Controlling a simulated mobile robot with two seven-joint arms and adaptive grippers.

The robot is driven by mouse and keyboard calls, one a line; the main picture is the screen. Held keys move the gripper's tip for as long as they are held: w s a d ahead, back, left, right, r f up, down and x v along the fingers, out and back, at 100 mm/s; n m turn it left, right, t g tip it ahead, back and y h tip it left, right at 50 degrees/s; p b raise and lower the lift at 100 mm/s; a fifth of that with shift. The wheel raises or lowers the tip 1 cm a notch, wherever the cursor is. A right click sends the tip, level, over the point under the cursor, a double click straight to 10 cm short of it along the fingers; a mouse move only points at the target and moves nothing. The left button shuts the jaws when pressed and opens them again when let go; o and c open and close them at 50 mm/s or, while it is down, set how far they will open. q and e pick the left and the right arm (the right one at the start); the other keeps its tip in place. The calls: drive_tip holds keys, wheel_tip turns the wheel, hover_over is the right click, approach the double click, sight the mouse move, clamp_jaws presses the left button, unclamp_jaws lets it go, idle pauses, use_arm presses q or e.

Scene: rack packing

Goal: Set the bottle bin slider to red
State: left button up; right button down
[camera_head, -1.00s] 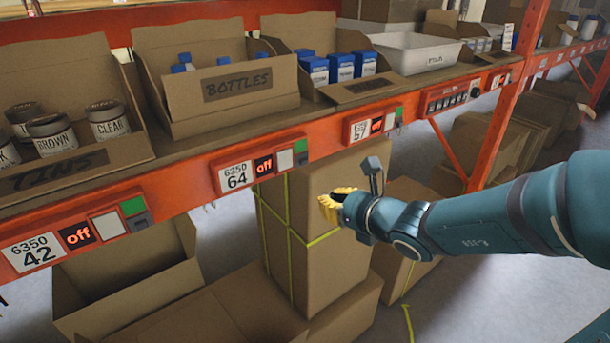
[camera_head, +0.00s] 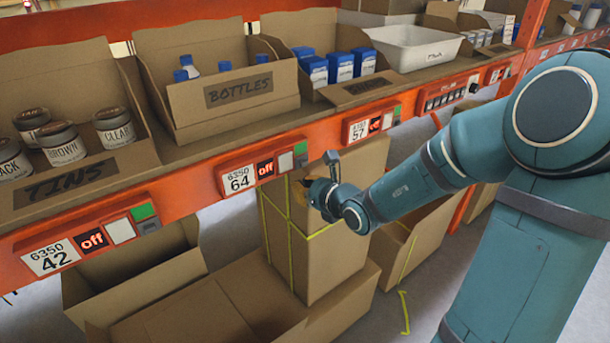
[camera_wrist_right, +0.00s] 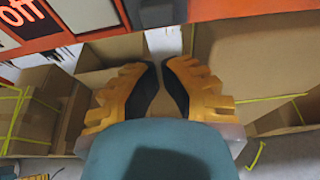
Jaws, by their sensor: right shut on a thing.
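The BOTTLES bin (camera_head: 238,92) is a cardboard box with blue-capped bottles on the shelf. Below it, the panel marked 64 (camera_head: 239,181) has an "off" display, a pale button and a slider (camera_head: 301,160). The slider's dark grey part sits low, with green showing above it. A dark part of it shows at the top of the right wrist view (camera_wrist_right: 159,12). My right gripper (camera_wrist_right: 158,64), with yellow fingers, is just below the rail and slider. Its fingers are nearly together; what they grip cannot be made out. My left gripper is out of view.
The orange rail (camera_head: 180,205) runs across the shelf front, with panels 42 (camera_head: 50,257) and 57 (camera_head: 358,130). Open cartons (camera_head: 135,275) lie below the shelf.

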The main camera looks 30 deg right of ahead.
sight(301, 162)
wheel_tip(301, 162, up, 3)
drive_tip(key=shift+s+f+p, duration=0.1)
drive_tip(key=shift+f+p, duration=0.05)
drive_tip(key=shift+p, duration=0.25)
drive_tip(key=shift+s, duration=0.1)
wheel_tip(301, 162, up, 4)
drive_tip(key=shift+r+p, duration=0.1)
drive_tip(key=shift+p, duration=0.95)
